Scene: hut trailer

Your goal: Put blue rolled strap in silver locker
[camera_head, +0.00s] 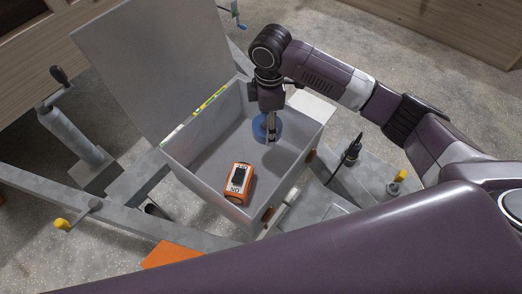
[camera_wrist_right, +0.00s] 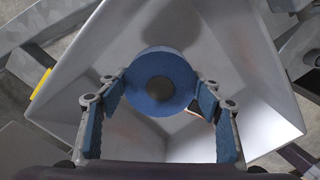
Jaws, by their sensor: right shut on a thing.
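The silver locker (camera_head: 185,176) is an open grey box with its lid raised at the back left. The blue rolled strap (camera_head: 259,127) is inside the locker's opening, near its far right corner. My right gripper (camera_head: 271,130) points down into the locker and is shut on the strap. In the right wrist view the strap (camera_wrist_right: 160,66) is a round blue roll with a dark centre, between the two fingers of my right gripper (camera_wrist_right: 160,92). I cannot tell whether the strap touches the locker's floor. My left gripper is not in view.
An orange device (camera_head: 239,181) with a dark screen lies in the locker near its front wall. Grey metal beams (camera_head: 100,209) with yellow knobs surround the locker. A dark-handled lever (camera_head: 352,150) stands to its right. The locker's middle floor is clear.

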